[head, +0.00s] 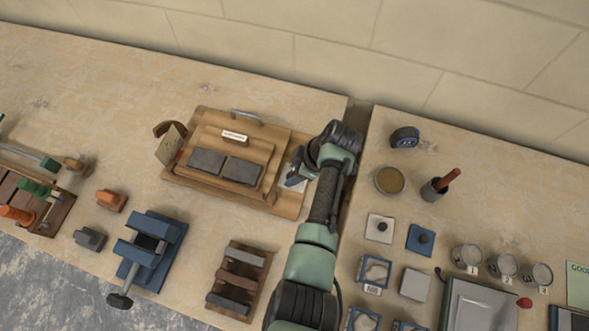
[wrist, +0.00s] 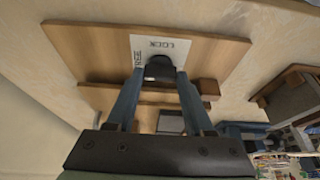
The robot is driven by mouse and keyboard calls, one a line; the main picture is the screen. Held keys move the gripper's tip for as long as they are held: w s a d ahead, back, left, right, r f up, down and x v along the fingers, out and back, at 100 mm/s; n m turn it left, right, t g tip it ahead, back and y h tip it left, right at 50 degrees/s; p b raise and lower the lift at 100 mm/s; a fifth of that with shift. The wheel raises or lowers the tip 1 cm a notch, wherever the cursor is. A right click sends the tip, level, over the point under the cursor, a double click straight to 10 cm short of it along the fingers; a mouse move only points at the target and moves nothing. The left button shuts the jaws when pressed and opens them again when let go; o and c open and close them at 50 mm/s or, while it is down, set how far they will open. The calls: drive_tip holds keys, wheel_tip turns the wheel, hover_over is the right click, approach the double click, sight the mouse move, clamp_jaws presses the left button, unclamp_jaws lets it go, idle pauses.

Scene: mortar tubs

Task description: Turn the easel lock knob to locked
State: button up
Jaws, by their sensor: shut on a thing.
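The easel (head: 283,142) is a wooden stand at the middle of the left bench, with two dark grey slabs (head: 207,160) on its ledge. A white label plate (wrist: 162,46) on its board reads LOCK and FREE in the wrist view. The dark lock knob (wrist: 160,66) sits on this plate, between the blue fingers of my gripper (wrist: 160,80), which is shut on it. I cannot tell which word the knob points to. In the head view my gripper (head: 296,179) is at the easel's right side, and my arm and fingers hide the knob there.
A blue vise (head: 155,250) and a rack of bars (head: 240,280) stand in front of the easel. A gap (head: 355,125) divides the two benches. The right bench holds a tape measure (head: 404,138), a round bowl (head: 389,180), a dark pot (head: 434,190) and several small tiles.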

clamp_jaws()
drive_tip(key=m+p, duration=0.1)
drive_tip(key=m, duration=0.1)
drive_tip(key=m+t+h+p, duration=0.1)
drive_tip(key=m, duration=0.1)
drive_tip(key=shift+s+r+m+t, duration=0.1)
drive_tip(key=shift+s+m+t, duration=0.1)
drive_tip(key=shift+m+t, duration=0.15)
drive_tip(key=m+p, duration=0.1)
drive_tip(key=m, duration=0.1)
drive_tip(key=m+t+h, duration=0.1)
drive_tip(key=m, duration=0.1)
drive_tip(key=shift+a+m+h+p, duration=0.2)
drive_tip(key=shift+m+h+p, duration=0.1)
drive_tip(key=shift+m+p, duration=0.05)
drive_tip(key=m, duration=0.2)
drive_tip(key=m+h, duration=0.1)
drive_tip(key=m, duration=0.1)
drive_tip(key=shift+a+t+h+p, duration=0.1)
drive_tip(key=shift+t+h+p, duration=0.15)
drive_tip(key=shift+h+p, duration=0.1)
drive_tip(key=shift+a+m+h, duration=0.1)
drive_tip(key=shift+m+h, duration=0.65)
drive_tip(key=shift+m, duration=1.55)
